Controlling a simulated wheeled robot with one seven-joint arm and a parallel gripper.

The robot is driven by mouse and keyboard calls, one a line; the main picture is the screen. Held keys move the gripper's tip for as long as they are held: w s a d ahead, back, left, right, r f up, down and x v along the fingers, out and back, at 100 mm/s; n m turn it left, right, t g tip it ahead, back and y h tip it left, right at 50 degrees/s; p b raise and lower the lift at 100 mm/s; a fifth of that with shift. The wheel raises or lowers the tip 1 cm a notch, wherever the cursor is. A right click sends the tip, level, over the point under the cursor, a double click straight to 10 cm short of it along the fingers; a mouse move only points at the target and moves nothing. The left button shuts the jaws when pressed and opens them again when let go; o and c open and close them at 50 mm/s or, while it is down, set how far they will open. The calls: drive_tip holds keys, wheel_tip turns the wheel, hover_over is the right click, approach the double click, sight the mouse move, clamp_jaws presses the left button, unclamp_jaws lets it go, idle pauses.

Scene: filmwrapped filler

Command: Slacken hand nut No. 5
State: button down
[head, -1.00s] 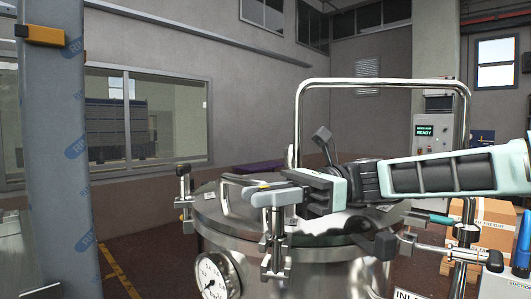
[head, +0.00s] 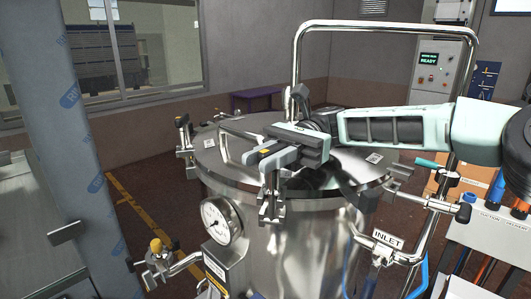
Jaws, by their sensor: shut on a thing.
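The steel pressure vessel (head: 290,235) stands in the middle, its round lid (head: 215,158) held by several clamps with hand nuts around the rim. My gripper (head: 264,158) comes in from the right above the lid's front edge. It is shut on the hand nut of the front clamp (head: 271,205), and its fingers hide most of that nut. The nut's number cannot be read. Another hand nut (head: 182,121) stands at the lid's left edge, with a further clamp (head: 192,168) near it. A clamp (head: 397,172) shows at the right rim.
A tall chrome rail (head: 385,25) arches behind and right of the vessel. A pressure gauge (head: 221,221) and a valve (head: 157,250) are at the front left. A wrapped column (head: 80,140) stands left. An INLET pipe (head: 388,240) and a trolley (head: 495,230) stand right.

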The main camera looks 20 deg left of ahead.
drive_tip(key=c, duration=1.3)
unclamp_jaws()
drive_tip(key=shift+c, duration=0.2)
drive_tip(key=b+v, duration=0.3)
drive_tip(key=v, duration=0.3)
drive_tip(key=shift+v, duration=0.75)
